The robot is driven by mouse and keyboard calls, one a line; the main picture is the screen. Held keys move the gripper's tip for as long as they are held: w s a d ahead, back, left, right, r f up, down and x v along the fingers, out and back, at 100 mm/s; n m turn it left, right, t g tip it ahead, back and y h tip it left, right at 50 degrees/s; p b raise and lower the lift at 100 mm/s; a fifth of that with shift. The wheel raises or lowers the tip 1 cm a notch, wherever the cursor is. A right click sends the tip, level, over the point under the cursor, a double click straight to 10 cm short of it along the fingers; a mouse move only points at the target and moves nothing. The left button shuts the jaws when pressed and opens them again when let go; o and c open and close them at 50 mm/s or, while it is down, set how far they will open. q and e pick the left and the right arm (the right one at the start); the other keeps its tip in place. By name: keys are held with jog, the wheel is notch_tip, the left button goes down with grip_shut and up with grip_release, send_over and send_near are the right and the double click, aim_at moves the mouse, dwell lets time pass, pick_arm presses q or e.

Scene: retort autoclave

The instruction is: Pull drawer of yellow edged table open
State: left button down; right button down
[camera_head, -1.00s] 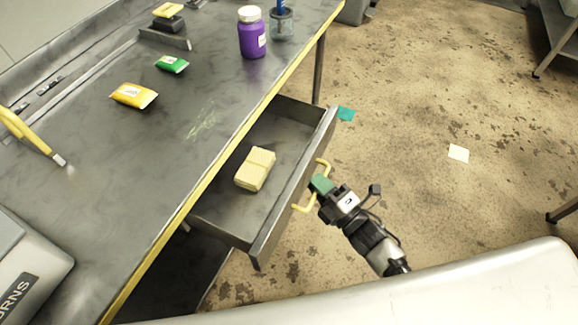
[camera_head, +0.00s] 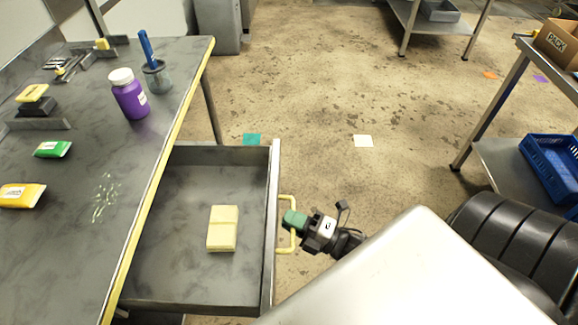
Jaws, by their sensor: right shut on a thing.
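The grey metal table (camera_head: 130,167) with a yellow edge stands at the left. Its drawer (camera_head: 165,270) is pulled well out to the right. A pale yellow block (camera_head: 222,228) lies inside the drawer. A yellow bar handle (camera_head: 283,203) is on the drawer's front panel (camera_head: 272,225). My right gripper (camera_head: 291,222), with green fingertips, is shut on the middle of the handle. My left gripper is not in view.
On the table are a purple bottle (camera_head: 130,96), a cup with blue tool (camera_head: 157,77), a green packet (camera_head: 52,149) and a yellow packet (camera_head: 20,195). Another metal table with a blue crate (camera_head: 553,165) stands at the right. Open floor (camera_head: 330,95) lies between.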

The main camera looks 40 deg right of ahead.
jog(key=c, duration=1.4)
grip_release()
jog(key=shift+c, duration=0.2)
jog(key=b+v, duration=0.1)
jog(key=v, duration=1)
jog(key=shift+w, duration=0.1)
